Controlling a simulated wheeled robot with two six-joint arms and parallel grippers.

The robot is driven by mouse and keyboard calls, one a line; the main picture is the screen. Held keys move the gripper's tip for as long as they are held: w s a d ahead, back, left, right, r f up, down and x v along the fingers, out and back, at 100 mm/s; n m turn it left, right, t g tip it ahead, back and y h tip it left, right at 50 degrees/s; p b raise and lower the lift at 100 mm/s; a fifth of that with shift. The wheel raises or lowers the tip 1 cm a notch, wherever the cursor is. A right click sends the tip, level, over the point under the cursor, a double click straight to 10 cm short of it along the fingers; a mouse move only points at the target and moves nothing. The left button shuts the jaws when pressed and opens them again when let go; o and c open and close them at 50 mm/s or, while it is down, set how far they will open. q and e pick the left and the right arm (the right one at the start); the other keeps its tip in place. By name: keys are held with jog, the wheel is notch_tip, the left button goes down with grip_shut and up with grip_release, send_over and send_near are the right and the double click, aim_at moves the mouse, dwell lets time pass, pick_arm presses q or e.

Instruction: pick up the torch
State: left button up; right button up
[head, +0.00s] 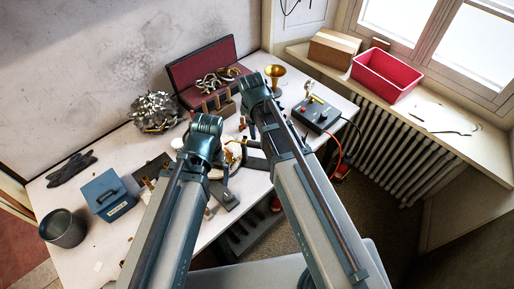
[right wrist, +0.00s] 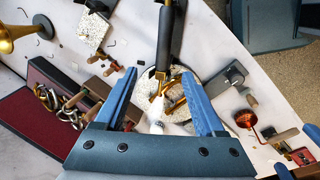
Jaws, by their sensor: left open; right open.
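What looks like the torch (head: 310,88) is a small brass and pale tool on top of a grey control box (head: 316,114) at the bench's right end. I cannot make out its shape well. My right gripper (right wrist: 160,76) is open and empty, pointing down over a round pale board (right wrist: 198,107) with brass pieces. In the head view it is left of the control box and apart from it. My left gripper (head: 217,163) points down over the middle of the bench, open, its fingers mostly hidden.
An orange hose (head: 331,150) hangs at the bench's right end. A brass horn bell (head: 275,71) and a red-lined case (head: 205,68) stand at the back. A blue box (head: 108,195) and a grey bucket (head: 64,229) are at left. A red bin (head: 386,76) sits on the sill.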

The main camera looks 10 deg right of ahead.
aim_at(257, 144)
jog(key=f+b, duration=0.2)
jog(key=w+f+b, duration=0.1)
jog(key=f+b, duration=0.5)
jog(key=shift+w+d+f, duration=0.2)
jog(key=shift+w+d, duration=0.05)
jog(key=shift+d, duration=0.1)
notch_tip(257, 144, down, 5)
jog(key=b, duration=0.4)
jog(key=shift+d+r+b, duration=0.1)
jog(key=shift+r+b, duration=0.1)
jog(key=shift+b, duration=0.1)
jog(key=shift+w+f+b, duration=0.1)
jog(key=shift+f+b, duration=0.2)
jog(key=shift+f, duration=0.05)
jog(key=shift+r, duration=0.1)
grip_shut()
